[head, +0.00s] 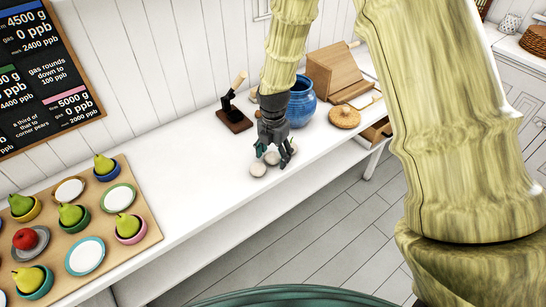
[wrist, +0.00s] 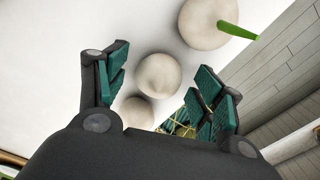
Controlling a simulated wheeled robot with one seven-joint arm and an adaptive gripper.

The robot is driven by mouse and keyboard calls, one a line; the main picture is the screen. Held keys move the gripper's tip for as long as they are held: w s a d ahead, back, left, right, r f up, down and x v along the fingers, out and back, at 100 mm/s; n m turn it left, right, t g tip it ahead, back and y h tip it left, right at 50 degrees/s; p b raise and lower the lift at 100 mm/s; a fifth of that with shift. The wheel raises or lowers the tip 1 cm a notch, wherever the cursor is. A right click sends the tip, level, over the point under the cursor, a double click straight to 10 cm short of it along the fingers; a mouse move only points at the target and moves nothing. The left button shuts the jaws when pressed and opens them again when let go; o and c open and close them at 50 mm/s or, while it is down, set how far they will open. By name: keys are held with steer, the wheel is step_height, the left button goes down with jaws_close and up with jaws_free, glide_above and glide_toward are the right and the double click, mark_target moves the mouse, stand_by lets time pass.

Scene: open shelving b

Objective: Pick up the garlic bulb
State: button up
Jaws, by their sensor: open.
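Several pale, round bulbs lie close together on the white counter. In the wrist view one bulb (wrist: 158,74) lies between the open fingers, with a second bulb (wrist: 138,111) just below it in the picture. A larger pale one with a green stem (wrist: 203,24) is at the top. I cannot tell for sure which is the garlic bulb. In the head view a pale bulb (head: 258,169) shows beside my gripper (head: 274,157), which points down over the group and partly hides it. My gripper is open and empty, and it also shows in the wrist view (wrist: 160,88).
A blue pot (head: 301,105) stands right behind my gripper. A tray (head: 143,192) of pears and plates is at left. The counter between is clear.

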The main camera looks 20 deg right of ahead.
steer(key=shift+c, duration=0.4)
steer(key=c, duration=1)
steer(key=shift+r, duration=0.1)
